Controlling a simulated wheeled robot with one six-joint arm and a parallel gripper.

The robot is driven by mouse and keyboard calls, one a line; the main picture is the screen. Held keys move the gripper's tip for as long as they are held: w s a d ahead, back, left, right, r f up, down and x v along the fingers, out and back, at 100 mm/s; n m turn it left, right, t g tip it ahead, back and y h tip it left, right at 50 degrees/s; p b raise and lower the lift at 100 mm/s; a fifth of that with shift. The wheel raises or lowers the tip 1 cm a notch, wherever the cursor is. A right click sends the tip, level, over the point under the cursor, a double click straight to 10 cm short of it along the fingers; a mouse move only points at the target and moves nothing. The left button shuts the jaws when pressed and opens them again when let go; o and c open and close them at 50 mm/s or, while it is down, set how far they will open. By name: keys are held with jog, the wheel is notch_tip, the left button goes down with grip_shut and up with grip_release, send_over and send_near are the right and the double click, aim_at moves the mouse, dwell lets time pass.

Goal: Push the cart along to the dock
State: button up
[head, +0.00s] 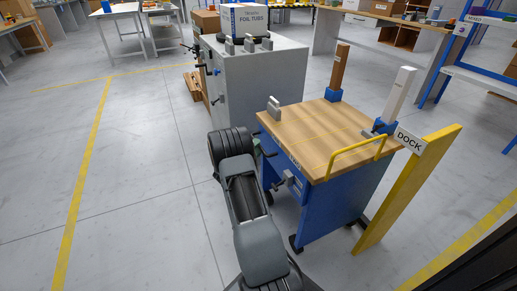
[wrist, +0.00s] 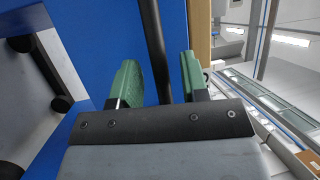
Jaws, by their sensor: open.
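The cart (head: 340,210) has a blue body and a wooden top (head: 315,125) with a yellow rail (head: 355,155). It stands on the floor right of my arm in the head view. The yellow dock post (head: 405,195), with its DOCK sign (head: 409,141), stands close by the cart's right side; any contact is unclear. My gripper (wrist: 159,62) is open at the cart's left side. In the wrist view a dark bar (wrist: 154,45) runs between the green fingers, in front of the blue panel (wrist: 90,40). In the head view my arm mostly hides the gripper.
A grey cabinet (head: 260,85) with a white box (head: 243,20) on top stands behind the cart. Two uprights, brown (head: 340,68) and white (head: 398,95), rise at the cart top's far side. Open floor (head: 140,170) lies to the left.

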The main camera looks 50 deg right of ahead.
jog(key=shift+d+r, duration=0.15)
jog(key=shift+d, duration=0.65)
jog(key=shift+c, duration=0.3)
grip_shut()
